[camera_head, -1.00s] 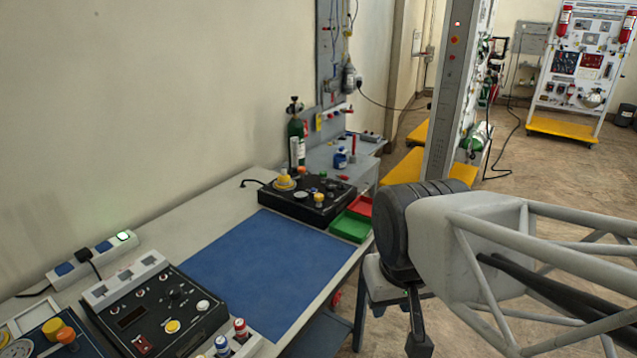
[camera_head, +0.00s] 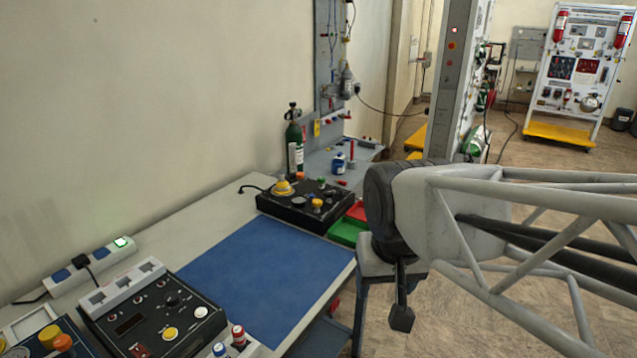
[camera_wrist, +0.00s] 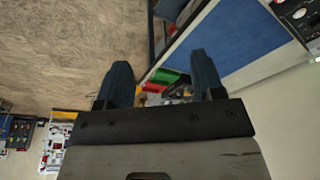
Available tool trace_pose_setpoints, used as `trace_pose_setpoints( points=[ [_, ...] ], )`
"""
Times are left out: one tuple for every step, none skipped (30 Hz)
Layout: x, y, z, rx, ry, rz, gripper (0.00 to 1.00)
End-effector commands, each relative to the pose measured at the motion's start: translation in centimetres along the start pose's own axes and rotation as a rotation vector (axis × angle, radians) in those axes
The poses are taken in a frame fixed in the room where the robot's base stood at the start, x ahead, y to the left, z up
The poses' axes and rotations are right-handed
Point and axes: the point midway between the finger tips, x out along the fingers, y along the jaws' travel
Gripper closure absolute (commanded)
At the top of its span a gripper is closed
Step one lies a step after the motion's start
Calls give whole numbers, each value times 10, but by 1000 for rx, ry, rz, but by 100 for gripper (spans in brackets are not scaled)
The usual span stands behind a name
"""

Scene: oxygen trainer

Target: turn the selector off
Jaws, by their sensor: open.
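I cannot tell for sure which control is the selector. A black control panel (camera_head: 155,322) at the front left carries a black knob (camera_head: 172,298), a yellow button and a red switch. A second black box (camera_head: 308,207) at the back of the bench has a yellow dome and several knobs. The knob settings are too small to read. My gripper (camera_head: 402,310) hangs to the right of the bench, apart from both panels. In the wrist view its two dark blue fingers (camera_wrist: 161,65) are spread, with nothing held between them.
A blue mat (camera_head: 255,275) lies clear between the panels. Green (camera_head: 347,232) and red trays sit by the back box. A green cylinder (camera_head: 294,140) stands behind it. A power strip (camera_head: 90,262) lies along the wall. A grey column (camera_head: 447,80) rises behind my arm.

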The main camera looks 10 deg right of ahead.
Motion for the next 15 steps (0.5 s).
trace_pose_setpoints(
  points=[
    [-1, 0, -11, 22, -6, 1, 38],
    [-3, -1, -18, 38, -7, 1, 38],
    [-4, -1, -26, 60, -10, 2, 38],
    [-5, -1, -34, 78, -12, 2, 38],
    [-6, -2, -41, 96, -14, 3, 38],
    [-7, -2, -51, 119, -18, 4, 38],
    [-8, -2, -58, 138, -19, 4, 38],
    [-9, -2, -65, 155, -22, 5, 38],
    [-10, -3, -75, 180, -24, 6, 38],
    [-10, -3, -82, 198, -26, 7, 38],
    [-10, -3, -90, 216, -29, 8, 38],
    [-11, -3, -100, 240, -31, 9, 38],
    [-11, -3, -107, 258, -34, 10, 38],
    [-11, -3, -114, 276, -36, 11, 38],
    [-11, -3, -124, 300, -39, 12, 38]
  ],
)
